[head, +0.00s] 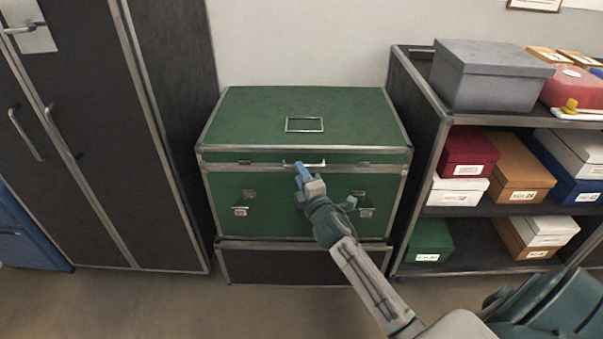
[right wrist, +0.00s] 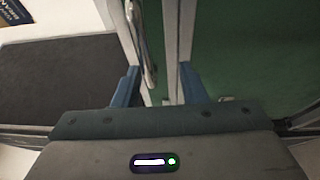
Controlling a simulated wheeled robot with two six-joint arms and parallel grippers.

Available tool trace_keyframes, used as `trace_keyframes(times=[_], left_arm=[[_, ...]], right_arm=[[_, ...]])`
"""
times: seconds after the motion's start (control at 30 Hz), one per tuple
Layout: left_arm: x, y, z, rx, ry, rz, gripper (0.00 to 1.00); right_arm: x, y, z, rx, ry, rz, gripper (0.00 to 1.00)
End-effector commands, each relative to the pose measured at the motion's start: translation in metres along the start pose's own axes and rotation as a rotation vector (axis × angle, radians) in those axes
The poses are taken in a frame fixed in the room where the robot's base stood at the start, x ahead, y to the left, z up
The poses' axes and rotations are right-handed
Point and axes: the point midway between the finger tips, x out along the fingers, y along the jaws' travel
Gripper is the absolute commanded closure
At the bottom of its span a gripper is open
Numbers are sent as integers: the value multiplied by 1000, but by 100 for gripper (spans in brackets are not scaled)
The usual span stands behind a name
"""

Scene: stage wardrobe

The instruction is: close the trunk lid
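The green trunk (head: 260,205) has metal edging and stands against the wall. Its lid (head: 250,115) lies down over the body; I cannot tell if a thin gap remains at the front seam. A metal handle (head: 318,164) is at the middle of the lid's front edge. My right gripper (head: 326,187) is open in front of the trunk, one blue finger close below the handle. In the right wrist view, a metal bar (right wrist: 150,62), seemingly the handle, shows between the spread fingers, nearer the left one. Contact is unclear. My left gripper is not in view.
A dark wardrobe (head: 75,130) stands left of the trunk. A shelf unit (head: 432,105) with several boxes stands close on the right, a grey box (head: 485,80) on top. The trunk rests on a dark base (head: 290,267). The floor (head: 180,305) in front is clear.

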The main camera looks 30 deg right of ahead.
Motion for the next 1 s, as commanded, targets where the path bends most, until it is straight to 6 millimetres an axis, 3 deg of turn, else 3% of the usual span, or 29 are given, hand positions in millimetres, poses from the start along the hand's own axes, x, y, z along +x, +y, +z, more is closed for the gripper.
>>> trace_keyframes(times=[0.67,0.83,1.0], left_arm=[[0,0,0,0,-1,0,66],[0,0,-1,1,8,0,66],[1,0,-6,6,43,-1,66]], right_arm=[[-2,2,0,-4,1,5,66],[-21,2,0,-4,1,4,66],[-55,1,0,-5,2,3,66]])
